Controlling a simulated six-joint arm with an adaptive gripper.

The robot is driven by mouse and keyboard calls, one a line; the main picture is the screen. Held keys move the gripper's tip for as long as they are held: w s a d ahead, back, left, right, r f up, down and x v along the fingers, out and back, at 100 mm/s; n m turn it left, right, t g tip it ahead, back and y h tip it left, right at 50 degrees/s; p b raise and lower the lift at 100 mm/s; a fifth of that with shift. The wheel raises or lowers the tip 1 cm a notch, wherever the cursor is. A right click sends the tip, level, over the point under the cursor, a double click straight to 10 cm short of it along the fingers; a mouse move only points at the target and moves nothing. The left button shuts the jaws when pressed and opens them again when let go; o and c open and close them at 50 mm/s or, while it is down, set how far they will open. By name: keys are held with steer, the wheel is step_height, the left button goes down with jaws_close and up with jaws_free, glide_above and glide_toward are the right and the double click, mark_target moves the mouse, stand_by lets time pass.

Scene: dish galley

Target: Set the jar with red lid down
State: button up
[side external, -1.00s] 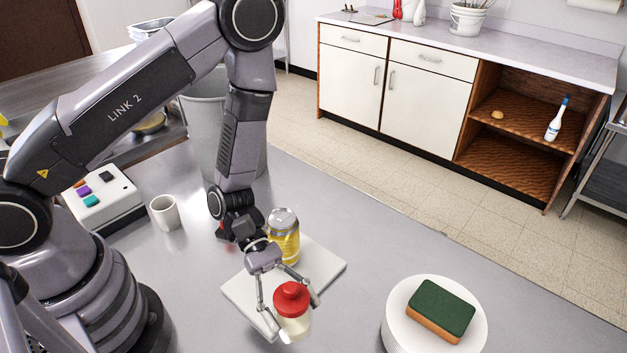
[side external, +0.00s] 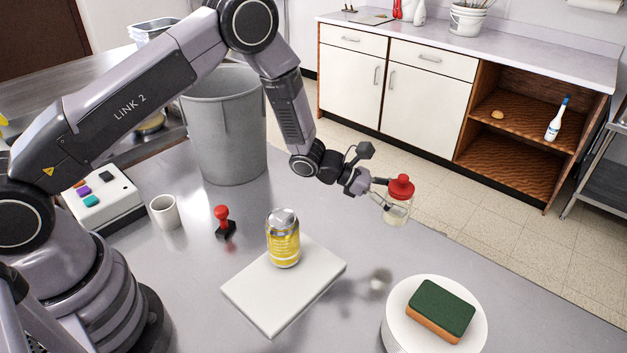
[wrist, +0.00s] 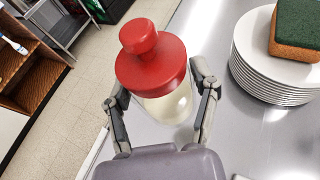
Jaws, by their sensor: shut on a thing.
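The jar with red lid (side external: 398,208) is a clear glass jar with pale contents and a red knobbed lid. My gripper (side external: 383,196) is shut on it and holds it upright, raised above the steel counter near its far edge. In the wrist view, the jar (wrist: 168,105) sits between the two fingers of my gripper (wrist: 162,112), its red lid facing the camera. A small blurred reflection of the jar shows on the counter below it. The jar's underside is hidden in the wrist view.
A stack of white plates (side external: 399,325) with a green and orange sponge (side external: 440,310) stands at front right. A yellow can (side external: 283,243) stands on a white board (side external: 262,308). A red-handled tool (side external: 222,218), a cup (side external: 165,212) and a grey bin (side external: 226,140) are left. Counter (side external: 345,240) between board and plates is bare.

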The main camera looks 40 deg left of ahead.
steer(key=w+f, duration=0.1)
steer(key=f, duration=0.1)
steer(key=w+d+f, duration=0.1)
steer(key=w, duration=0.1)
steer(key=w+d+f, duration=0.1)
steer(key=f, duration=0.1)
steer(key=shift+w+d+f, duration=0.15)
steer(key=shift+w+f, duration=0.2)
steer(key=shift+w, duration=0.05)
steer(key=shift+w+d+f, duration=0.1)
steer(key=shift+w+f, duration=0.1)
steer(key=shift+f, duration=1.6)
steer(key=shift+f, duration=0.15)
steer(key=o, duration=1.2)
steer(key=shift+o, duration=0.2)
